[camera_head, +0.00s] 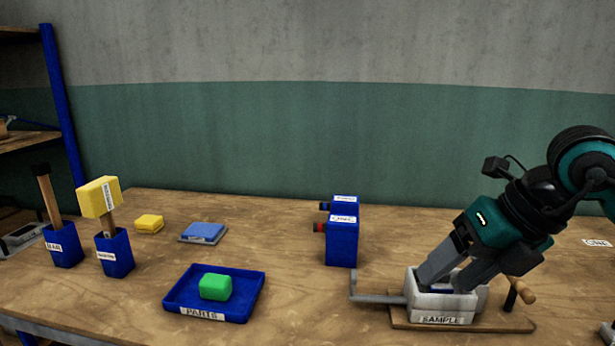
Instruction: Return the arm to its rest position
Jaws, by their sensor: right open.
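My right arm comes in from the right, and its gripper (449,281) points down and left at the grey press labelled SAMPLE (440,310). The gripper is open, with its two grey fingers spread over the top of the press. A bit of dark blue (446,288) shows low between the fingers; I cannot tell what it is or whether the fingers touch it. The fingertips are partly hidden by the press walls. My left gripper is not in view.
The press stands on a wooden board (515,323) with a handle (522,290). A blue tray labelled PARTS (255,292) holds a green block (215,286). Two blue boxes (342,243) stand mid-table. A mallet (99,197) stands in a blue holder at left. Clear table lies behind the press.

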